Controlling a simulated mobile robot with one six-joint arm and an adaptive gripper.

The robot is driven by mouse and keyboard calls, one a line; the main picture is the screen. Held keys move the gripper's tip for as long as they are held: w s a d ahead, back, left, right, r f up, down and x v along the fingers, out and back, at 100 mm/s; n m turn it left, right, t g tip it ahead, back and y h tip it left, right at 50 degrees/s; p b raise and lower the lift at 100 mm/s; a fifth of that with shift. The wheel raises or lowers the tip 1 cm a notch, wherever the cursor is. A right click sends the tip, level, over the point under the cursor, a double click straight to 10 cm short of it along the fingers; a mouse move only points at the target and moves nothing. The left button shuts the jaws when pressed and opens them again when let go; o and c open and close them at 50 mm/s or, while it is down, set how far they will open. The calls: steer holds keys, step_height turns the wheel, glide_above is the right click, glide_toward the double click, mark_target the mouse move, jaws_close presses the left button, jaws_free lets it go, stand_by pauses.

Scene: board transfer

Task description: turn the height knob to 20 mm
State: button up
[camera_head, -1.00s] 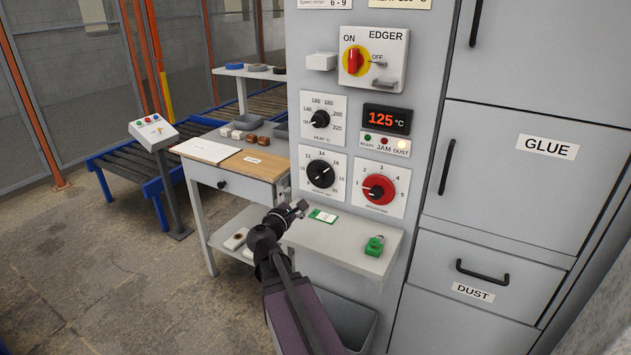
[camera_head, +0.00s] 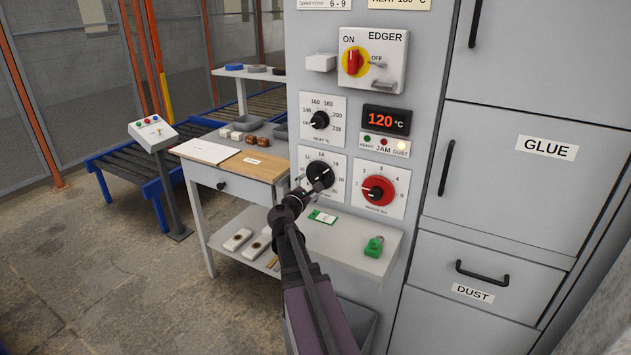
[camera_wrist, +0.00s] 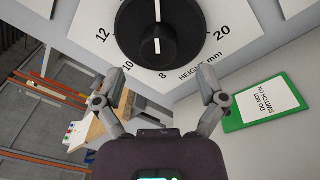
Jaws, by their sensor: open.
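The height knob (camera_head: 320,173) is a black round knob on a white dial plate on the machine's front, left of a red knob. It fills the top of the wrist view (camera_wrist: 160,28), where the plate reads "HEIGHT mm". Its white line points to the upper right in the head view, around 16; the exact value is hard to read. The 20 mark (camera_wrist: 220,32) is at the right in the wrist view. My gripper (camera_head: 311,185) is at the dial's lower left. In the wrist view its fingers (camera_wrist: 161,72) are spread and empty, below the knob's centre; contact is not clear.
A red pressure knob (camera_head: 378,190) is to the right, a heat knob (camera_head: 320,120) above. Below is a ledge (camera_head: 345,243) with a green-edged "DO NOT SWITCH ON" card (camera_wrist: 265,100) and a green padlock (camera_head: 374,247). A wooden-topped table (camera_head: 235,160) stands left.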

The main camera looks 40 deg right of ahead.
mark_target(315, 180)
steer(key=shift+x, duration=2)
steer(key=shift+c, duration=0.2)
steer(key=c, duration=1.1)
